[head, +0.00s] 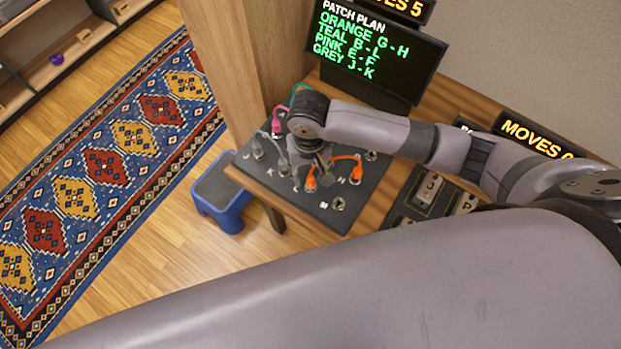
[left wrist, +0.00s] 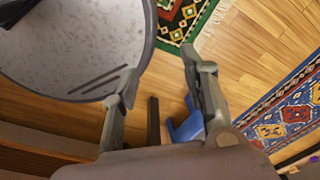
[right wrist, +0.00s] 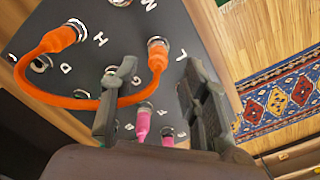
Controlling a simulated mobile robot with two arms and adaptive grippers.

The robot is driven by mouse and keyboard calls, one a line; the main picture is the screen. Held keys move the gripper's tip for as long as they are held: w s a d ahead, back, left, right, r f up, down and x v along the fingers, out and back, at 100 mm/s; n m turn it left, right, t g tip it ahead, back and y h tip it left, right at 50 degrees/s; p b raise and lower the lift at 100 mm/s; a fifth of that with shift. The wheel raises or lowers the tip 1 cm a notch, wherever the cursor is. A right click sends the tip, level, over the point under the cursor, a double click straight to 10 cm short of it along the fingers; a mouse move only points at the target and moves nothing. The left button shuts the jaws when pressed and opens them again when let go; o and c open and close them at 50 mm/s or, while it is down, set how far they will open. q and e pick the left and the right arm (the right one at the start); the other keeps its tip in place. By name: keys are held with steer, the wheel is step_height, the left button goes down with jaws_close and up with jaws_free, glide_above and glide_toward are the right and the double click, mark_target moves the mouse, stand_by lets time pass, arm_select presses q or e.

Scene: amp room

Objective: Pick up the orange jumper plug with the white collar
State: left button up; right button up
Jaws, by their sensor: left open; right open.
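An orange jumper cable (head: 343,159) has two orange plugs standing in the dark patch board (head: 338,217). One plug (head: 311,184) is by my right gripper (head: 312,167); the other (head: 356,172) is to its right. In the right wrist view, one plug (right wrist: 157,60) shows between and beyond the open fingers of my right gripper (right wrist: 155,75), near the letter L. The other (right wrist: 60,40) is at upper left near H. Pale rings show at both plug ends; I cannot tell which has the white collar. My left gripper (left wrist: 160,70) is open and empty above the floor.
Pink plugs (right wrist: 143,120) stand close to my right gripper. Grey plugs (head: 258,150) stand at the board's left. A wooden post (head: 258,60) and a screen (head: 375,50) stand behind. A blue step stool (head: 222,200) is on the floor. A round grey-topped stool (left wrist: 75,45) is beside my left gripper.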

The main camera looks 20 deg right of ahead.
mark_target(310, 177)
steer(key=shift+s+f, duration=0.1)
steer(key=shift+f, duration=0.3)
steer(key=f, duration=0.2)
steer(key=f+p, duration=0.1)
steer(key=shift+d+f, duration=0.2)
steer(key=shift+f, duration=0.45)
arm_select(q)
steer(key=shift+s+d+r, duration=0.25)
steer(key=shift+s+r, duration=0.3)
steer(key=shift+s, duration=0.1)
arm_select(e)
steer(key=shift+c, duration=0.2)
arm_select(q)
steer(key=shift+w+a, duration=0.1)
steer(key=shift+w, duration=0.05)
arm_select(e)
jaws_close()
